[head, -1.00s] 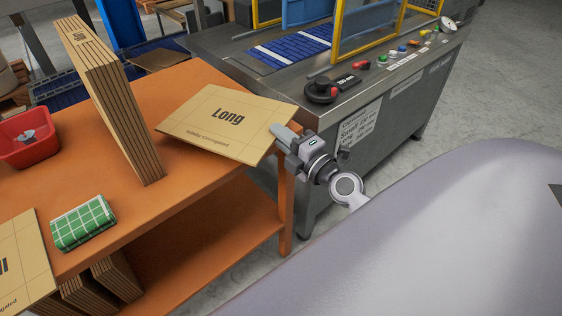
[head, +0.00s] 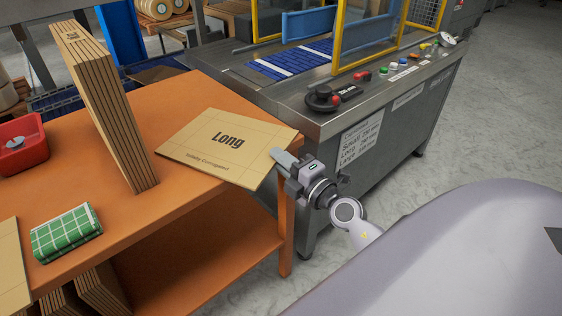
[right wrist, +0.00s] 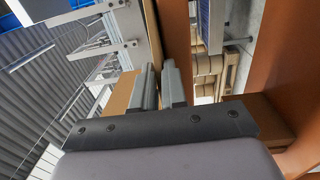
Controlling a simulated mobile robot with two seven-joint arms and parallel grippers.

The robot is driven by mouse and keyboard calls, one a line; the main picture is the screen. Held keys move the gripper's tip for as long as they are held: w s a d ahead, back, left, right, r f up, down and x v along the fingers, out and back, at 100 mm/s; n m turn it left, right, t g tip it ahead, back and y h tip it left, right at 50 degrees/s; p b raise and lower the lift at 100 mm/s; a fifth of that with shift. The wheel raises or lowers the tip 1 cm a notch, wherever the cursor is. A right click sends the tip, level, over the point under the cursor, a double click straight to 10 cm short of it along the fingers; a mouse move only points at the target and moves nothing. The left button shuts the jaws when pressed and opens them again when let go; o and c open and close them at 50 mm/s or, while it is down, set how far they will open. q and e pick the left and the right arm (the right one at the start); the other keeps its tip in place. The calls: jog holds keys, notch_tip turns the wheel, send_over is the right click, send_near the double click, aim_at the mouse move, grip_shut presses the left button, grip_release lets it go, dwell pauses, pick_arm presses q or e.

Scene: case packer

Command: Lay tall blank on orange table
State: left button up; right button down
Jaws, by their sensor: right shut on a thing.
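A flat tan cardboard blank marked "Long" (head: 225,150) lies level at the right end of the orange table (head: 165,108), its near right corner past the edge. I cannot tell whether it touches the tabletop. My right gripper (head: 281,160) is shut on its right edge. In the right wrist view the fingers (right wrist: 160,85) have the blank (right wrist: 155,35) edge-on between them. Another tan blank (head: 10,270) lies at the table's near left, cut off by the picture edge, with no label readable now. My left gripper is out of view.
An upright stack of blanks (head: 105,110) stands mid-table, its top also marked "Long". A red bin (head: 22,145) and a green checked cloth (head: 66,232) are on the left. A grey machine (head: 350,125) stands close behind the right end. Folded blanks sit on the lower shelf.

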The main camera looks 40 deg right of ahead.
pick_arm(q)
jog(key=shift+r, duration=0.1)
pick_arm(e)
jog(key=c, duration=1.2)
grip_release()
